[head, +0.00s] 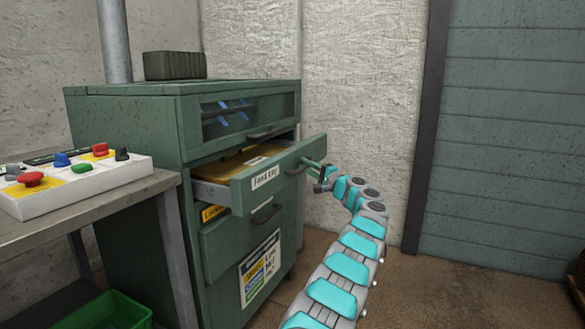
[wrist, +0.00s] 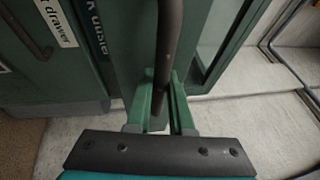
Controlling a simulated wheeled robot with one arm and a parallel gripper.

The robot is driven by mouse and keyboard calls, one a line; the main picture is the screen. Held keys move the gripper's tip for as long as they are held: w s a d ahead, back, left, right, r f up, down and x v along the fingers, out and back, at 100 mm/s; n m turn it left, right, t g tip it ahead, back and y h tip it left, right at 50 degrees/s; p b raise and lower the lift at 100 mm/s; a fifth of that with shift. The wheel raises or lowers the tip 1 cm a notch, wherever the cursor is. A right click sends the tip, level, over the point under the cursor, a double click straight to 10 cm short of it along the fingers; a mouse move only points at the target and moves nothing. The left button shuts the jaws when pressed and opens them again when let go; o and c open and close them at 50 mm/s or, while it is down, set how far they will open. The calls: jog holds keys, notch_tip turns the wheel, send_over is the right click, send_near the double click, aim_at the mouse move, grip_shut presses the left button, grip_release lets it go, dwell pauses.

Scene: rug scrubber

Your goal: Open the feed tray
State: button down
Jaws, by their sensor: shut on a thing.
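The feed tray (head: 278,173) is a green drawer front with a white "Feed tray" label, in the green cabinet (head: 140,130). It stands pulled out to the right, and its grey side wall and tan inside show behind the front. Its dark bar handle (head: 297,169) is on the right part of the front. My gripper (head: 316,174) is at this handle. In the wrist view, the green fingers of my gripper (wrist: 160,103) are on either side of the dark handle bar (wrist: 168,45), shut on it. The far end of the tray is hidden inside the cabinet.
A glazed compartment (head: 238,112) is above the tray and a lower drawer (head: 240,238) below it. A bench (head: 120,205) with a button panel (head: 75,180) stands at left, a green crate (head: 110,312) under it.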

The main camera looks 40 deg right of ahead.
jog(key=s+d+p, duration=0.1)
jog(key=s+d, duration=0.4)
jog(key=s, duration=0.8)
jog(key=s+d+p, duration=0.1)
jog(key=s+d, duration=0.5)
jog(key=s, duration=0.8)
jog(key=shift+d+f, duration=0.1)
jog(key=shift+d, duration=0.05)
jog(key=c, duration=0.8)
grip_release()
jog(key=shift+s, duration=0.1)
jog(key=s+f, duration=0.1)
jog(key=s, duration=0.6)
jog(key=shift+s+b, duration=0.3)
jog(key=shift+f, duration=0.1)
